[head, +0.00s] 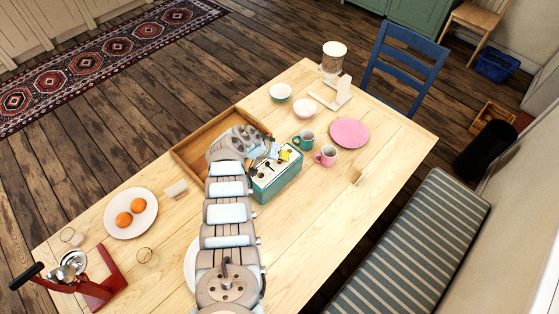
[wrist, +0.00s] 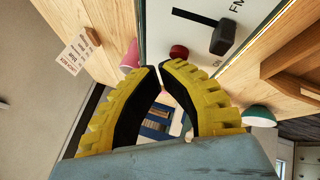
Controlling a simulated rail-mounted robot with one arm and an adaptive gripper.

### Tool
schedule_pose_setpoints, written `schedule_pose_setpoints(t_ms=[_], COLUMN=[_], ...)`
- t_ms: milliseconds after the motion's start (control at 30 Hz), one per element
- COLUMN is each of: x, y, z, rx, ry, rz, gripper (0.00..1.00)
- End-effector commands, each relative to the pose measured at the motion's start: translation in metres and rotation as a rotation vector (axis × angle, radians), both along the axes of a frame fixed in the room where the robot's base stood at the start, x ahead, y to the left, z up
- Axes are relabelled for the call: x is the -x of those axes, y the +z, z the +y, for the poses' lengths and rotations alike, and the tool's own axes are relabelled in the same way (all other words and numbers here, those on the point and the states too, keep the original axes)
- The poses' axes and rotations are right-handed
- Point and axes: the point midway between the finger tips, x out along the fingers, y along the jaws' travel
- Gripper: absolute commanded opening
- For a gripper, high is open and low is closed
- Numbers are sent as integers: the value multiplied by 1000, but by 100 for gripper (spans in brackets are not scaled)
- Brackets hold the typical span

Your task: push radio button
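The radio (head: 277,182) is a teal box with a pale top, standing on the wooden table beside a wooden tray. In the wrist view its pale top (wrist: 158,33) carries "FM" lettering, a black slot with a dark knob (wrist: 223,37), and a round red button (wrist: 179,51). My gripper (wrist: 158,67) has yellow ribbed fingers with black inner faces. Their tips are together or nearly so, and nothing is held between them. The tips appear just below the red button in the wrist view; I cannot tell whether they touch it. In the head view my arm hides part of the radio's left side.
A teal mug (head: 304,139) and a pink mug (head: 326,155) stand close right of the radio, with a pink plate (head: 349,132) beyond. The wooden tray (head: 186,156) lies left.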

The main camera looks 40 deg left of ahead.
Motion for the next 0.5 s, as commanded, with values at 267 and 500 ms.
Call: schedule_pose_setpoints(t_ms=[267, 500], x=[0, 0], y=[5, 8], z=[0, 0], rx=[1, 1], ry=[0, 1], rz=[1, 0], gripper=[0, 0])
